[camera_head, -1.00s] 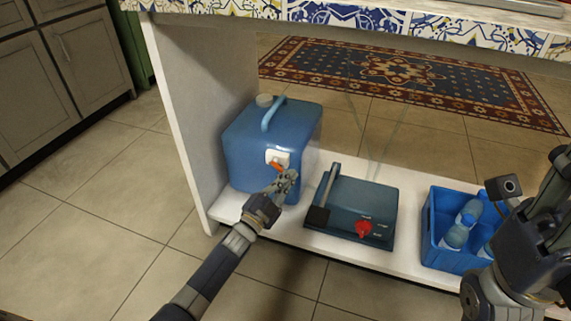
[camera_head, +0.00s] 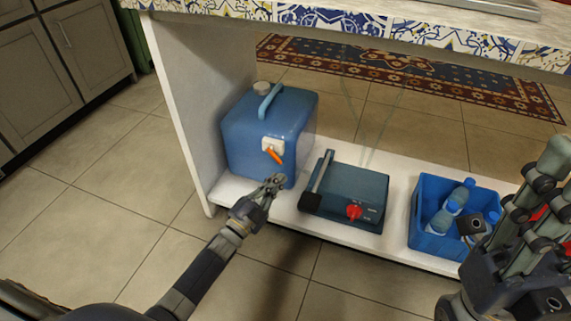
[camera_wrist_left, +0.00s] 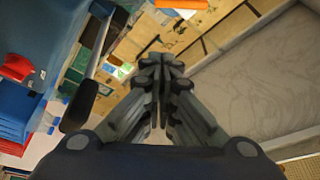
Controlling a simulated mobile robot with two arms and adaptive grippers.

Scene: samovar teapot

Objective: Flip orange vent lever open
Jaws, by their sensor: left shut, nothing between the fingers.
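The orange vent lever (camera_head: 273,155) sits on a white plate (camera_head: 272,145) on the front of the blue canister (camera_head: 240,140), slanting down to the right in the head view. An orange piece, likely the lever, shows at the top edge of the left wrist view (camera_wrist_left: 180,4). My left gripper (camera_head: 277,179) is shut and empty, below the lever and apart from it, near the canister's lower right front. In the left wrist view its fingers (camera_wrist_left: 160,75) are together. My right gripper (camera_head: 550,160) is at the right edge; its finger state is unclear.
The canister stands on a white low shelf (camera_head: 395,250) beside a side panel. To its right are a dark teal box (camera_head: 355,190) with a black-ended handle and red knob (camera_head: 354,212), then a blue crate (camera_head: 430,243) with several bottles. Open floor lies in front.

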